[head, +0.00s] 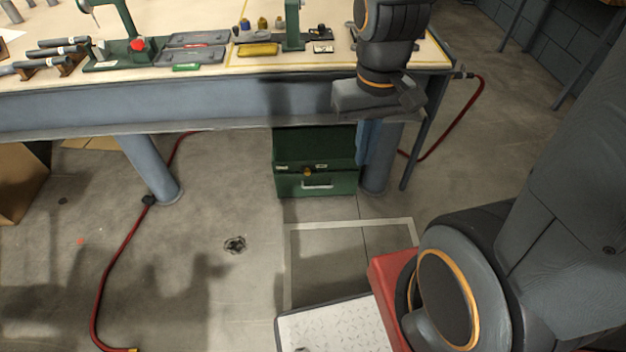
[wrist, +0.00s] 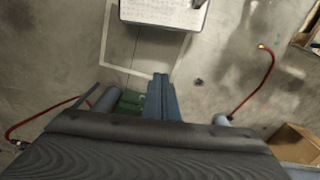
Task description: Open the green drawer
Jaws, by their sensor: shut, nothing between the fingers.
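The green drawer unit (head: 316,182) stands on the floor under the workbench, near its right leg. Its front faces me, with a pale handle (head: 318,186), a yellow-orange knob (head: 307,171) and small labels. I cannot tell whether the drawer is pulled out at all. Part of the green unit shows in the wrist view (wrist: 130,103), left of my fingers. My gripper (head: 367,150) points down, just right of the green unit in the head view, at the bench's front edge. In the wrist view its blue-grey fingers (wrist: 160,78) are together and empty. It appears apart from the handle.
The workbench (head: 200,100) overhangs the unit and carries tools and a green press (head: 125,45). A bench leg (head: 378,170) stands right of the unit. Red hoses (head: 105,265) lie on the floor. A cardboard box (head: 18,180) is at left.

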